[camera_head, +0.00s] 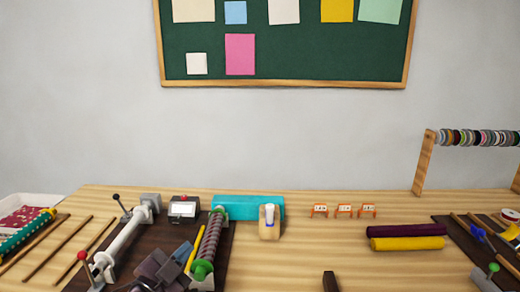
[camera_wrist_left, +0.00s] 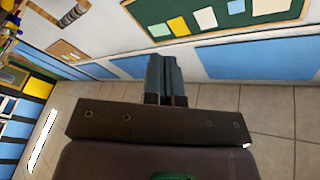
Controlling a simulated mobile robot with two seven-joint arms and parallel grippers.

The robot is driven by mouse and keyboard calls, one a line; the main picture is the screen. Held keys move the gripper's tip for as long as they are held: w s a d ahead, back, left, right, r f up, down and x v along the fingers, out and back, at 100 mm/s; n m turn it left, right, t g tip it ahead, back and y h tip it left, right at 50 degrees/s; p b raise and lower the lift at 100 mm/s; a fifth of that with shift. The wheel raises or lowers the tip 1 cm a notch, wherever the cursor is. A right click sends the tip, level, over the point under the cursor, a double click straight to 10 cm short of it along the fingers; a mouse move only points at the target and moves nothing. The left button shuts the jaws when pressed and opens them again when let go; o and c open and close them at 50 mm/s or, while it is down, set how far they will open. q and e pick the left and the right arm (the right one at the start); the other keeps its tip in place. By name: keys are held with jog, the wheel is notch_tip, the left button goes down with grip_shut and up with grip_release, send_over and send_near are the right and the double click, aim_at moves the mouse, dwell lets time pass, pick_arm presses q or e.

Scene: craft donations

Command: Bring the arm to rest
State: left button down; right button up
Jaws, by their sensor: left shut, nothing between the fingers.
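My left gripper (camera_head: 182,252) shows at the lower left of the head view, in front of the dark mat on the table. In the left wrist view its two grey fingers (camera_wrist_left: 165,62) lie together with nothing between them. They point toward the wall and the board, with tiled floor around them in the picture. My right gripper is not in view.
The wooden table (camera_head: 300,255) holds a lathe-like tool (camera_head: 125,235), a green-ended roller (camera_head: 208,245), a teal block (camera_head: 240,205), a beige holder (camera_head: 269,222), small orange frames (camera_head: 343,210) and yellow and purple rolls (camera_head: 405,243). A spool rack (camera_head: 425,160) stands right.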

pick_arm(q)
jog(key=s+a+f+n+g+y, duration=0.25)
jog(key=s+a+f+n, duration=0.2)
jog(key=f, duration=0.45)
jog(key=s+a+f+n+g+y, duration=0.1)
jog(key=s+a+f+n+y, duration=0.35)
jog(key=f, duration=0.45)
jog(key=s+a+f+n+g, duration=0.1)
jog(key=s+f, duration=0.4)
jog(key=s, duration=0.3)
jog(key=s+a+f+n+g+y, duration=0.1)
jog(key=s+f+n+g, duration=0.1)
jog(key=s+f, duration=0.4)
jog(key=s, duration=0.3)
